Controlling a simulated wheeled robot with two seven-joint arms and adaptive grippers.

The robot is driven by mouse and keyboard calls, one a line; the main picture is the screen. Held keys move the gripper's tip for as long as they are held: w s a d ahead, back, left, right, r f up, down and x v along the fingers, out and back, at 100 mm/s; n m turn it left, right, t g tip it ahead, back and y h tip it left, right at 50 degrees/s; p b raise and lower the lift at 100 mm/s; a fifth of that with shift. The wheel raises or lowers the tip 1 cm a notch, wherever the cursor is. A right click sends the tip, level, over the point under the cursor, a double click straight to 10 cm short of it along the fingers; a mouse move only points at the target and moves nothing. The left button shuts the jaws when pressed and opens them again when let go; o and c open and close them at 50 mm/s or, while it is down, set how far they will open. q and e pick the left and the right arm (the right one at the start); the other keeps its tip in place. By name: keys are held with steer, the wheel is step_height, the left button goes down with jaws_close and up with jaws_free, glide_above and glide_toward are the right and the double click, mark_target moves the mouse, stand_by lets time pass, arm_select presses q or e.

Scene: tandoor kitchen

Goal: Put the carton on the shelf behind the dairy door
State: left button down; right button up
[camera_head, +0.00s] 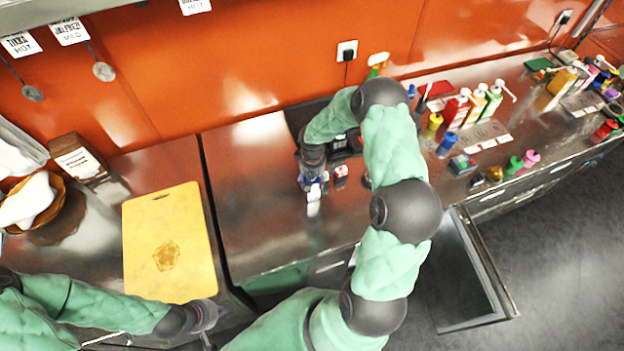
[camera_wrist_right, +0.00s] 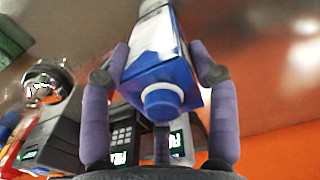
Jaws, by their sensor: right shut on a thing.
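My right gripper (camera_head: 313,180) is over the counter, shut on a small white and blue carton (camera_head: 314,196). In the right wrist view the carton (camera_wrist_right: 160,62) sits between the two purple fingers, its blue cap facing the camera. Whether it touches the counter is unclear. A grey-framed door (camera_head: 487,262) stands open below the counter's front edge, to the right of my right arm; no label on it shows, and the shelf behind it is hidden. My left gripper (camera_head: 212,318) is low at the left, near the yellow board's front corner; its fingers are too unclear to judge.
A yellow cutting board (camera_head: 165,230) lies on the left counter (camera_head: 120,175). A small red and white box (camera_head: 341,171) is right of the carton. Several bottles (camera_head: 455,110) crowd the right counter. Steel counter left of the carton (camera_head: 245,190) is clear. Floor is free at lower right.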

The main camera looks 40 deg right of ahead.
steer(key=shift+f, duration=0.1)
steer(key=o, duration=1.5)
steer(key=shift+c, duration=0.2)
